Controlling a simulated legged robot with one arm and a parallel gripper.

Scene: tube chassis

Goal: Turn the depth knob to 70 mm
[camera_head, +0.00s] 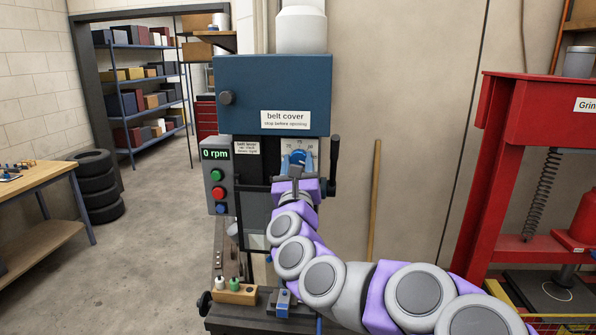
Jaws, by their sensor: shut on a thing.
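A drill-press-like machine stands in the middle of the view, with a blue belt cover (273,82) on top. Below the cover is a pale dial plate (314,146) with small printed numbers, too small to read surely. The blue depth knob (298,158) sits in front of this plate, partly hidden by my gripper. My gripper (299,170) reaches up to the knob from below and is shut on it. The fingers are small in the view, and the knob's exact setting cannot be read.
A control box left of the machine reads 0 rpm (215,154), above green and red buttons. A dark lever (334,165) stands close right of the dial. A red press (500,150) stands at right.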

